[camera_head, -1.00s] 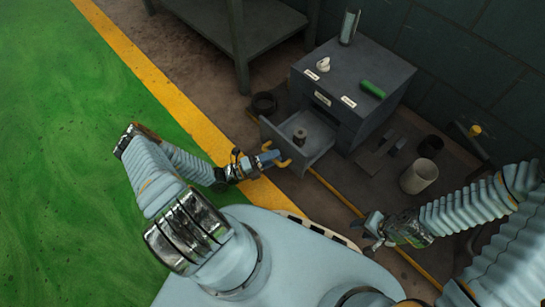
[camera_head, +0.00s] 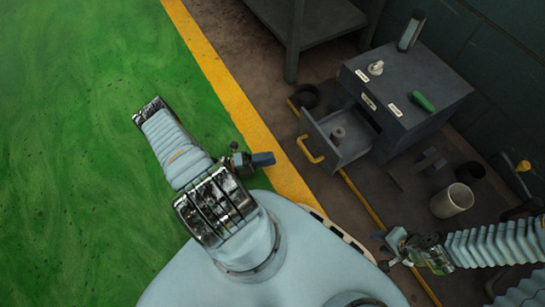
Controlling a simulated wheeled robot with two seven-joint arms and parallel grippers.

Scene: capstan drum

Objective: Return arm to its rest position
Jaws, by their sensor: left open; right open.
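My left gripper (camera_head: 266,158) is open and empty over the yellow floor stripe, to the left of the open drawer (camera_head: 352,141). A gap lies between it and the drawer's yellow handle (camera_head: 310,150). My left arm is bent, with its elbow out over the green floor. My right gripper (camera_head: 384,247) is open and empty at the lower right, low in front of the cabinet and near my base. A small grey spool-like part (camera_head: 338,134) sits in the drawer. The grey cabinet (camera_head: 405,85) stands at the upper right.
On the cabinet top are a green cylinder (camera_head: 424,102), a white part (camera_head: 376,68) and an upright metal-sided piece (camera_head: 411,31). A pale cup (camera_head: 452,201) stands on the floor mat. A grey table (camera_head: 300,25) stands behind. The green floor (camera_head: 80,150) at left is clear.

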